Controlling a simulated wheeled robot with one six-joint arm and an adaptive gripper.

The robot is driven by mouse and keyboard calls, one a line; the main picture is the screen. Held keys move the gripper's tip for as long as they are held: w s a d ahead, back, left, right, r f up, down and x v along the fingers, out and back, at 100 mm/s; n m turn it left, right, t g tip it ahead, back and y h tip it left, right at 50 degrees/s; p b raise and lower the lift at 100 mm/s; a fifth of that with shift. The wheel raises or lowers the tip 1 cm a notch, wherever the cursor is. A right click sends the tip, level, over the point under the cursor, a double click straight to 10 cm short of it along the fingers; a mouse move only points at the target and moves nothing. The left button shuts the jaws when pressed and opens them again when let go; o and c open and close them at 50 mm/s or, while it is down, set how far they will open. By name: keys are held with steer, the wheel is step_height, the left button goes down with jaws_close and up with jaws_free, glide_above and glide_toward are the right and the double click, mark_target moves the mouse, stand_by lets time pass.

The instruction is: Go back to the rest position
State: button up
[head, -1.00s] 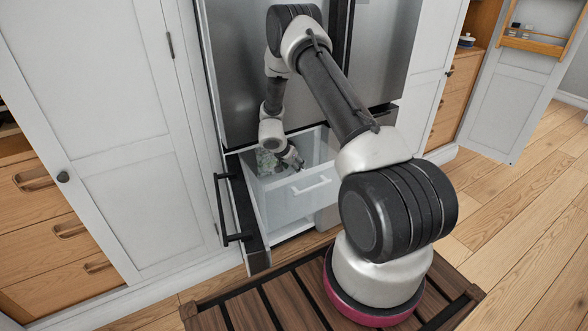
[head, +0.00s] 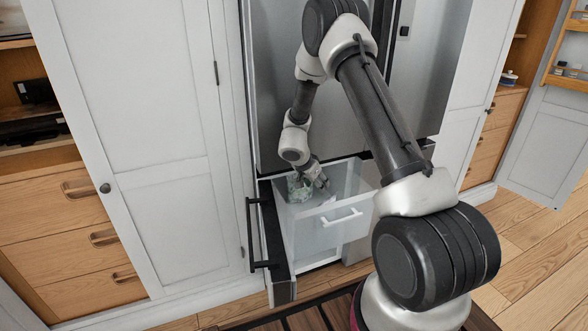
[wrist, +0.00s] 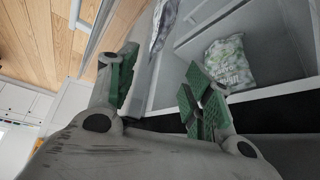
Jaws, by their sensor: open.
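My gripper (head: 319,183) hangs over the open freezer drawer (head: 334,232) in the head view. In the wrist view my gripper (wrist: 160,92) has its two green-padded fingers spread apart, with nothing between them. A green and white bag (head: 298,188) lies in the back left part of the drawer, beside my gripper. The bag also shows in the wrist view (wrist: 230,62), apart from the fingers. A second pale package (wrist: 165,22) is partly visible at the top of the wrist view.
The fridge-freezer (head: 285,95) stands behind my arm. Its dark front panel (head: 277,250) with a black handle (head: 250,238) sticks out left of the drawer. A white cabinet door (head: 150,130) and wooden drawers (head: 70,240) are farther left. Wooden floor (head: 540,235) is free at the right.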

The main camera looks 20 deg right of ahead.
steer(key=w+a+n+t+y, duration=0.1)
steer(key=a+t+y, duration=0.1)
steer(key=a+y, duration=0.35)
steer(key=s+a+r+n+g+y, duration=0.1)
steer(key=s+a+r+n+y, duration=0.45)
steer(key=s+r, duration=0.65)
steer(key=s+d+r+n+h, duration=0.2)
steer(key=s+d+r+n, duration=0.1)
steer(key=s+r, duration=0.8)
steer(key=s+d+r+n+h, duration=0.3)
steer(key=s+r, duration=0.9)
steer(key=s, duration=0.3)
steer(key=shift+s+d+r, duration=0.2)
steer(key=shift+s+d, duration=0.15)
steer(key=shift+d, duration=0.05)
